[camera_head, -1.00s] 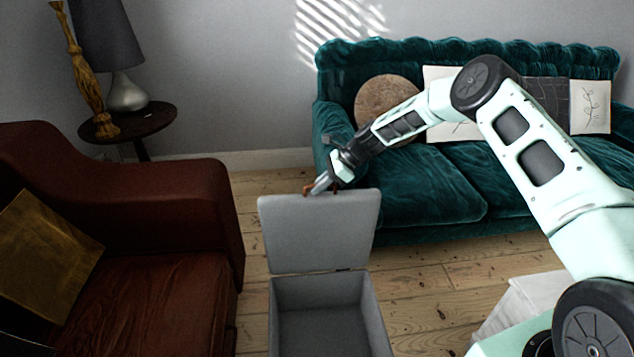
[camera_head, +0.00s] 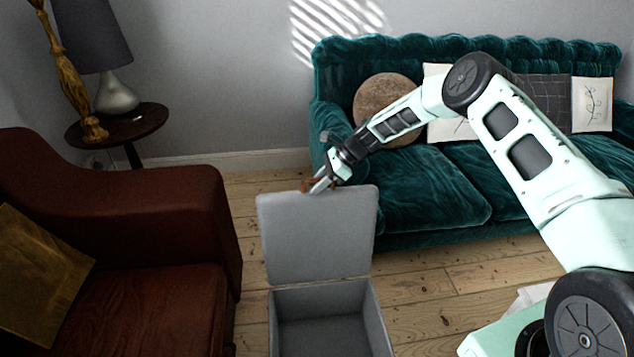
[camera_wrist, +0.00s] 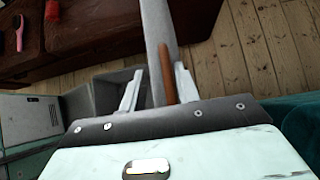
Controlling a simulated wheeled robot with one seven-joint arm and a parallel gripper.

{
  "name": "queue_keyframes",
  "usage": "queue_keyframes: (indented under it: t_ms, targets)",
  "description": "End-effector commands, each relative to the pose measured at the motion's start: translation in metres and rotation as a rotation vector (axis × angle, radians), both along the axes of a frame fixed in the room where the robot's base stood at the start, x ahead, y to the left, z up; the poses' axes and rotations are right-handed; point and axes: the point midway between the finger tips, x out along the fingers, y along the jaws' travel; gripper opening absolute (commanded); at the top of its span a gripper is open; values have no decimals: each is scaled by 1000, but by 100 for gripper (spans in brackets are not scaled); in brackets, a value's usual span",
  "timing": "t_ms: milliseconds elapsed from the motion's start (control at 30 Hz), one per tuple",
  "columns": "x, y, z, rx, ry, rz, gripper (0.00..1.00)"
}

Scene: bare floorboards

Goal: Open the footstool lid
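The grey footstool (camera_head: 372,325) stands on the floor with its inside showing empty and its front cut off by the picture's bottom edge. Its lid (camera_head: 318,238) is raised about upright on the hinge at the back. My gripper (camera_head: 318,187) is at the lid's top edge, beside a small brown tab (camera_head: 305,186). In the wrist view my gripper (camera_wrist: 158,78) is open, with one finger on each side of the lid (camera_wrist: 157,30). The brown tab (camera_wrist: 167,75) lies between the fingers, near the right one. A gap shows between the left finger and the lid.
A red-brown leather armchair (camera_head: 150,215) stands close on the left. A teal sofa (camera_head: 430,185) with cushions stands behind on the right. A round side table (camera_head: 120,125) with a lamp (camera_head: 95,40) is at the back left. Bare floorboards (camera_head: 430,285) lie right of the footstool.

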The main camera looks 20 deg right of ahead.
Motion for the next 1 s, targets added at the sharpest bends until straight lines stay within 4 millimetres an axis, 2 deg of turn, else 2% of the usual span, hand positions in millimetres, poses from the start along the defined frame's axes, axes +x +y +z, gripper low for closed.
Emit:
queue_keyframes:
  t_ms: [300, 467, 1000]
  targets:
    - [1, 0, 2, 2, -2, -1, 32]
    - [1, -10, 13, 1, -5, -3, 32]
    - [-12, -94, 96, 0, -4, -4, 32]
